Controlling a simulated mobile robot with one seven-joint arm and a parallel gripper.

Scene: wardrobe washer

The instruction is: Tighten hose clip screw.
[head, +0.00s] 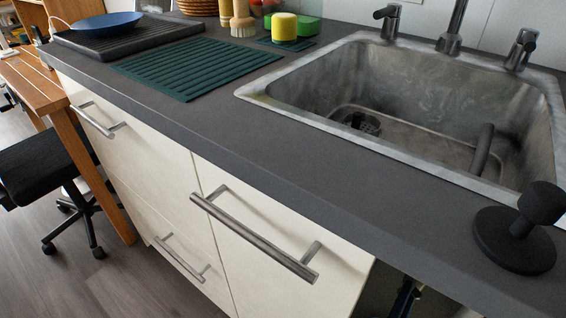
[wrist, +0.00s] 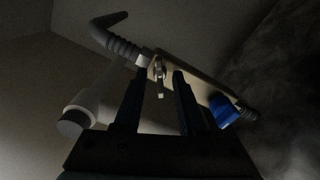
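In the wrist view, my gripper (wrist: 158,79) is open, with its two dark fingers reaching up the picture. A small metallic piece, which looks like the hose clip screw (wrist: 158,70), shows in the gap between the fingertips. I cannot tell whether either finger touches it. It sits at the end of a grey ribbed hose (wrist: 118,43), beside a pale bar-shaped fitting (wrist: 203,84).
A white pipe with a grey end (wrist: 78,118) is left of the fingers; a blue part (wrist: 222,111) is close on the right. The cupboard space is dark. Above are the grey counter (head: 250,145), sink (head: 400,170) and drawer handles (head: 255,235).

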